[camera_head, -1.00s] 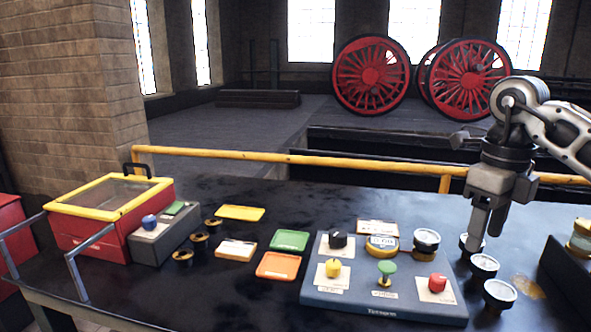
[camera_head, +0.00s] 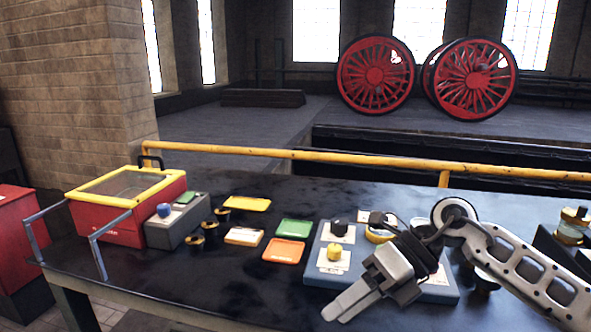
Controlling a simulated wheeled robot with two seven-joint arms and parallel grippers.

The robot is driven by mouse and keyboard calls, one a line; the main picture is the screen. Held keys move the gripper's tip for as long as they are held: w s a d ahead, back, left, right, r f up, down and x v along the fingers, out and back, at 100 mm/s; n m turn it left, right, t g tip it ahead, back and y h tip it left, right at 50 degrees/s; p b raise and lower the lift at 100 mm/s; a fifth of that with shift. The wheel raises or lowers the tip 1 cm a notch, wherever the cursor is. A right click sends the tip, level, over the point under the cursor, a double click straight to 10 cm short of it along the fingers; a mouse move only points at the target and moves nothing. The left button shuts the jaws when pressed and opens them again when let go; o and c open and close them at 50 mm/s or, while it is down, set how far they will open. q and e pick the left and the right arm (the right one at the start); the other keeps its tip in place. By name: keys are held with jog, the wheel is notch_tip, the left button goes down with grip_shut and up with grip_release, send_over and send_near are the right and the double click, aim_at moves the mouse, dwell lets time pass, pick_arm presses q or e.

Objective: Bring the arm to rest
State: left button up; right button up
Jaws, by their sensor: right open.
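My right arm comes in from the right edge. Its gripper (camera_head: 347,306) hangs above the front of the blue-grey control panel (camera_head: 313,262), with its fingers pointing down and left. Nothing shows between the fingers, which look close together from this angle, and the gripper is empty. The gripper and arm hide the panel's right part, including its red and green knobs. The panel's yellow knob (camera_head: 334,251) and black knob (camera_head: 339,228) still show. My left gripper is not in view.
On the dark bench (camera_head: 200,283) are a red box with a yellow-framed lid (camera_head: 108,222), a grey button box (camera_head: 178,232), small dark cups, a yellow tray (camera_head: 247,204), a green tray (camera_head: 294,228) and an orange tray (camera_head: 284,250). A yellow rail (camera_head: 300,155) runs behind. The bench's front left is clear.

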jog(key=s+a+r+m+t+y, duration=0.2)
jog(key=s+a+m+t+y, duration=0.15)
jog(key=a+m+y, duration=0.55)
jog(key=d+f+m+t+h, duration=0.65)
jog(key=f+m, duration=0.25)
jog(key=m, duration=0.5)
jog(key=d+f+m+t+h, duration=0.6)
jog(key=f+m+t, duration=0.2)
jog(key=m, duration=0.6)
jog(key=s+d+f+m+g+h, duration=0.3)
jog(key=s+f+m+g, duration=0.1)
jog(key=s+f, duration=0.6)
jog(key=shift+s+d+f+m+g, duration=0.15)
jog(key=shift+s+f+m+g, duration=0.15)
jog(key=shift+s+f+g, duration=0.15)
jog(key=shift+h, duration=0.25)
